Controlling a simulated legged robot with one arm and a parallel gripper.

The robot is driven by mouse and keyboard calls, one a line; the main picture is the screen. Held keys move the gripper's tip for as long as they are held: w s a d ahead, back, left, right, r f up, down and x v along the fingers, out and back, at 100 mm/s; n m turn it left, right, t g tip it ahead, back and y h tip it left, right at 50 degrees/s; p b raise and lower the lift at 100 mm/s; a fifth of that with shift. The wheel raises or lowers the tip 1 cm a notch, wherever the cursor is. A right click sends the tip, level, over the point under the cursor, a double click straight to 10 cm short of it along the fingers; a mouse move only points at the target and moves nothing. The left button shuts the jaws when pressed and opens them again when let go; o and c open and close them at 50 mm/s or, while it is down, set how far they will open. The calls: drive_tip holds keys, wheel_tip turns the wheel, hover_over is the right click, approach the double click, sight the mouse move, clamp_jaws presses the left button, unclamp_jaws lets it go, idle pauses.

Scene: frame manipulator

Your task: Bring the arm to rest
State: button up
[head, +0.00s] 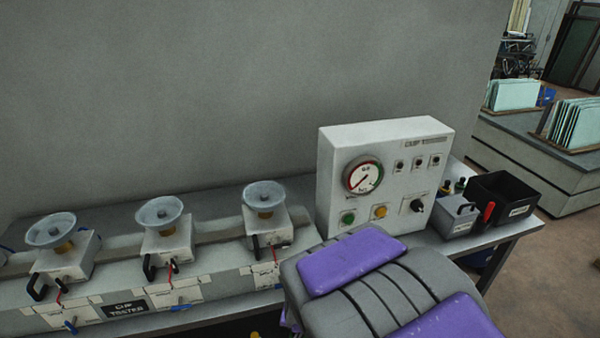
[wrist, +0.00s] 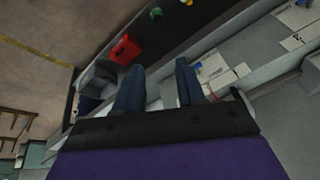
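My gripper (wrist: 159,72) shows in the wrist view as two dark blue fingers standing well apart. I see nothing held between them; the bench edge lies behind the gap. In the head view my purple and grey arm (head: 370,285) covers the bottom right of centre, in front of the bench. The fingers cannot be made out in the head view.
A bench (head: 215,235) holds several cup testers with clear dishes (head: 160,213). A white gauge panel (head: 385,175), a small grey box (head: 457,217) and a black bin (head: 503,197) stand at right. Open floor (head: 545,265) lies beyond the bench.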

drive_tip(key=s+d+r+n+g, duration=0.1)
drive_tip(key=s+d+r+g, duration=0.1)
drive_tip(key=s, duration=0.5)
drive_tip(key=s+d+r+g, duration=0.1)
drive_tip(key=s+d+r, duration=0.4)
drive_tip(key=s+d, duration=0.2)
drive_tip(key=s+d+r+n+g+b, duration=0.1)
drive_tip(key=s+d+r, duration=0.3)
drive_tip(key=s, duration=0.5)
drive_tip(key=shift+d+n+g+h, duration=0.3)
drive_tip(key=shift+d+g+h, duration=0.1)
drive_tip(key=shift+g, duration=0.4)
drive_tip(key=shift+a, duration=0.1)
